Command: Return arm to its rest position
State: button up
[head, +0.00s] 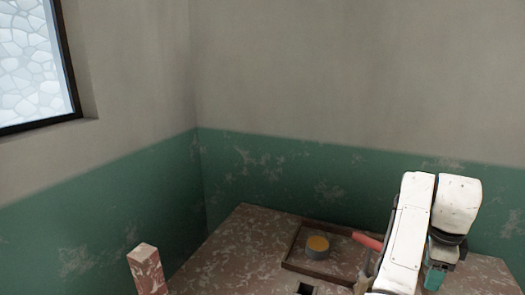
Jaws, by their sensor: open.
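My white arm stands at the lower right, bent over at the top with its end pointing down. My gripper (437,276), with teal sides, hangs at this end over the right part of the table (235,250). It is small and partly dark here, and I see nothing held in it. Its fingertips are hard to make out. The arm hides part of the table behind it.
A shallow brown-rimmed tray (291,243) holds a short grey cylinder with an orange top (317,252). A red-handled tool (367,241) lies at its right, beside my arm. A dark square opening (305,288) is in front. A reddish post (147,270) stands left.

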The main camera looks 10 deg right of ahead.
jog(key=s+a+f+n+t, duration=0.1)
jog(key=s+a+f+n, duration=0.2)
jog(key=n, duration=0.3)
jog(key=s+a+f+n+t+h, duration=0.1)
jog(key=s+a+f+n, duration=0.3)
jog(key=s+f+n, duration=0.1)
jog(key=s+a+f+n+t, duration=0.1)
jog(key=s+a+f+n, duration=0.3)
jog(key=n, duration=0.4)
jog(key=shift+s+f+t+h, duration=0.15)
jog(key=shift+f+t+h, duration=0.2)
jog(key=shift+f, duration=0.4)
jog(key=s+a+n+y, duration=0.1)
jog(key=s+a+n, duration=0.1)
jog(key=a, duration=0.1)
jog(key=s+a+f+n+y, duration=0.1)
jog(key=s+a+n, duration=0.1)
jog(key=a, duration=0.1)
jog(key=s+a+f+n+t+y, duration=0.1)
jog(key=s+a+n, duration=0.2)
jog(key=shift+a, duration=0.35)
jog(key=s+f+g+p, duration=0.2)
jog(key=s+g+p, duration=0.1)
jog(key=s, duration=0.6)
jog(key=shift+s+d+f+g, duration=0.2)
jog(key=shift+s+g, duration=0.15)
